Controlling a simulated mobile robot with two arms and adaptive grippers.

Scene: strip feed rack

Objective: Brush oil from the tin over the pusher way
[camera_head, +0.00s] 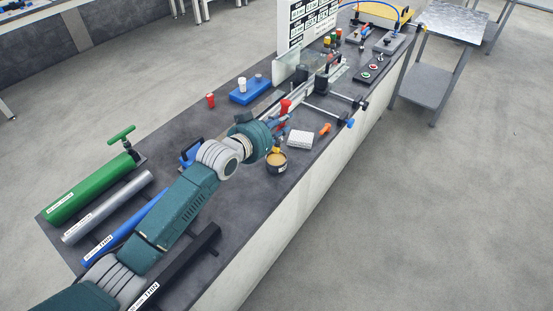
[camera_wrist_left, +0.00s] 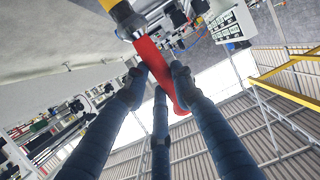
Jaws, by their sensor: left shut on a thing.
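My left gripper (camera_head: 283,128) is shut on the red handle of a brush (camera_head: 285,106). The round dark tin (camera_head: 268,168) with yellowish oil stands on the bench just below the gripper. The brush's lower end is at the tin's far side; I cannot tell whether the bristles touch the oil. A long metal rail, apparently the pusher way (camera_head: 318,88), runs beyond the gripper. My right gripper is out of view.
A white block (camera_head: 300,140) and an orange-handled item (camera_head: 325,129) lie right of the tin. A blue block (camera_head: 250,92) and red cup (camera_head: 210,99) are behind. Green (camera_head: 92,190), grey and blue cylinders lie at left. Rods with dark knobs jut toward the front edge.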

